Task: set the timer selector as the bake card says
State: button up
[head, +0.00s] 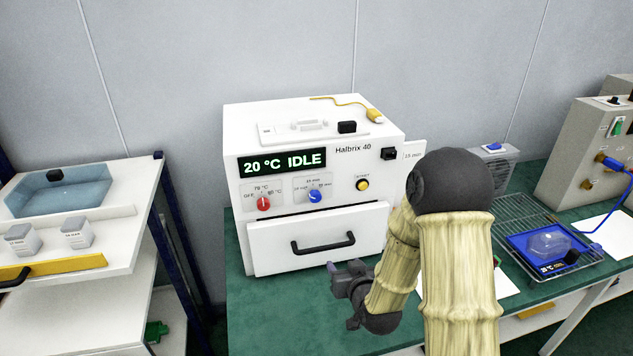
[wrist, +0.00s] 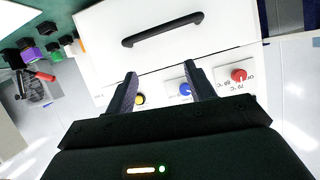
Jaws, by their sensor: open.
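The timer selector is a blue knob (head: 315,196) on the white oven's front panel, with small minute labels around it that are hard to read. It also shows in the wrist view (wrist: 185,89), upside down, near the right fingertip. My gripper (head: 344,292) is open and empty in front of the oven drawer, below the knob and apart from it. Its two fingers show in the wrist view (wrist: 160,76). A white label (head: 413,153) at the oven's right edge seems to read "15 min". No sheet is clearly legible as the bake card.
The oven (head: 240,215) display (head: 283,162) reads "20 °C IDLE". A red knob (head: 263,203) is left of the selector, a yellow button (head: 362,185) right. The drawer handle (head: 323,243) sticks out below. A wire rack with a blue tray (head: 520,243) stands right.

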notch_tip(320, 180, up, 7)
jog(key=a+m+t+y+p, duration=0.1)
jog(key=a+t+p, duration=0.1)
jog(key=t+p, duration=0.2)
jog(key=shift+w+a+r+p, duration=0.2)
jog(key=shift+a+p, duration=0.2)
jog(key=shift+p, duration=0.45)
